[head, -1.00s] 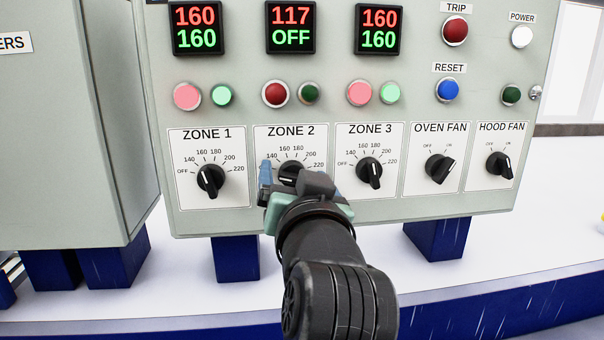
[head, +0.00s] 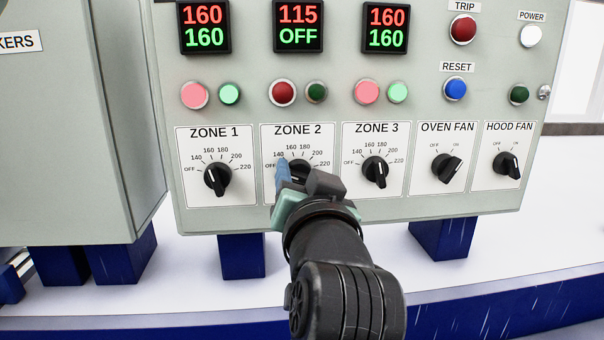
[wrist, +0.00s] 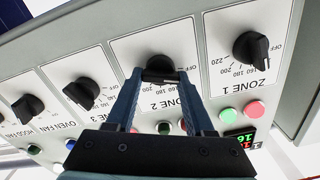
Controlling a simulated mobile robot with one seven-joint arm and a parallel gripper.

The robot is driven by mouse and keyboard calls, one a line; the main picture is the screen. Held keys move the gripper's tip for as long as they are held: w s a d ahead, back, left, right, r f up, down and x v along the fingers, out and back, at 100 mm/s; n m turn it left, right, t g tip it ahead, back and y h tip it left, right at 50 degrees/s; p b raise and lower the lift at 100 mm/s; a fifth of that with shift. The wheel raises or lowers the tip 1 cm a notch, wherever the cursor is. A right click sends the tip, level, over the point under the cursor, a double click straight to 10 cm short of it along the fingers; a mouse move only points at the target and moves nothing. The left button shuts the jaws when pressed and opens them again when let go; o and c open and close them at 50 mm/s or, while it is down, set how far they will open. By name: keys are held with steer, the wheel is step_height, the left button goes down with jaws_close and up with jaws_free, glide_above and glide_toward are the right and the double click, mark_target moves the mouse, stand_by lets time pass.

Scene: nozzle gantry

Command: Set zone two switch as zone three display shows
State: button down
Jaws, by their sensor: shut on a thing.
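The zone 2 switch (head: 298,170) is a black rotary knob, partly hidden behind my gripper (head: 299,180). In the wrist view my gripper (wrist: 160,78) has its two fingers on either side of the zone 2 knob (wrist: 160,65), shut on it. Where its pointer stands cannot be told. The zone 2 display (head: 298,26) reads 115 in red over OFF in green. The zone 3 display (head: 386,27) reads 160 over 160. The zone 3 knob (head: 375,171) is uncovered, right of my gripper.
The zone 1 knob (head: 217,178) is close on the left. The oven fan knob (head: 447,167) and hood fan knob (head: 506,164) are to the right. Above are lamps, the red trip button (head: 463,30) and blue reset button (head: 455,88). A grey cabinet (head: 75,130) stands left.

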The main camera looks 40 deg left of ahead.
steer(key=m+p, duration=0.2)
steer(key=m, duration=0.3)
steer(key=shift+d, duration=0.1)
steer(key=m+p, duration=0.2)
steer(key=m, duration=0.3)
steer(key=shift+w+f+m, duration=0.1)
steer(key=shift+f+m, duration=0.05)
steer(key=shift+m, duration=0.15)
stand_by(0.3)
steer(key=shift+c, duration=1.4)
jaws_free()
